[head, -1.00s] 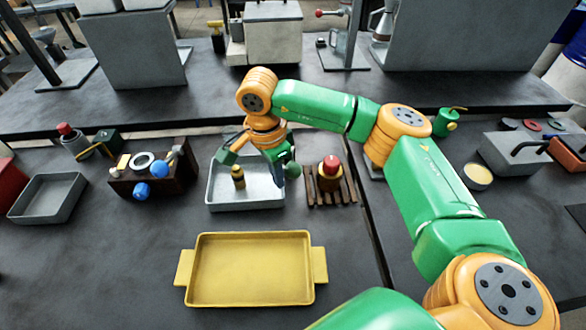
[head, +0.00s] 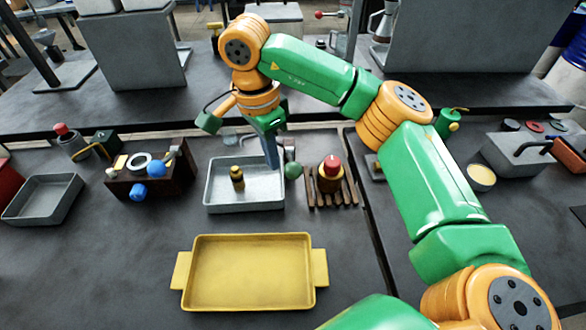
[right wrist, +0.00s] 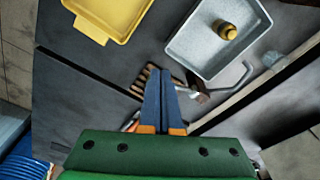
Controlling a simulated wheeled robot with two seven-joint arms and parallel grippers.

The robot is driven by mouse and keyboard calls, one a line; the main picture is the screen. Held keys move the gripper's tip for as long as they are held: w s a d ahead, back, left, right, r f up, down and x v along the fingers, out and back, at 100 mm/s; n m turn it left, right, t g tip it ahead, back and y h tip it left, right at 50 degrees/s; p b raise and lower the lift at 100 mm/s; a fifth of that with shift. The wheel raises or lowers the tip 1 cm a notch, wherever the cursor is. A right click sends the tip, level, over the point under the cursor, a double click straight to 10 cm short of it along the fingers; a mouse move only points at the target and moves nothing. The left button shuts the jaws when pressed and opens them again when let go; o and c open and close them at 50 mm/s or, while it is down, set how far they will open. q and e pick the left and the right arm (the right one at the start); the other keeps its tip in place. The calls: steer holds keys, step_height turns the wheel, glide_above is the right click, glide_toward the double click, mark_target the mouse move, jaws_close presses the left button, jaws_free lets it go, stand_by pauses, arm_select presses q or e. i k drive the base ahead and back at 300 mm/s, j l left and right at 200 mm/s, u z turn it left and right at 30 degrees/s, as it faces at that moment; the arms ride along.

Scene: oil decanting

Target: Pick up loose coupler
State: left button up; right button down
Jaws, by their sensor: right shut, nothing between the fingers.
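A small brass coupler (head: 237,177) stands in the shallow grey tray (head: 245,207), left of the tray's middle. The right wrist view shows the coupler (right wrist: 226,30) in the same tray (right wrist: 188,54) at the upper right. My right gripper (head: 272,162) points down over the right part of the tray, to the right of the coupler and apart from it. Its blue fingers (right wrist: 166,75) are together with nothing between them. My left gripper is in neither view.
A yellow tray (head: 250,304) lies in front of the grey tray. A dark wooden block with fittings (head: 182,181) stands left.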

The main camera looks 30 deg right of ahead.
mark_target(236, 176)
steer(key=k, duration=1.5)
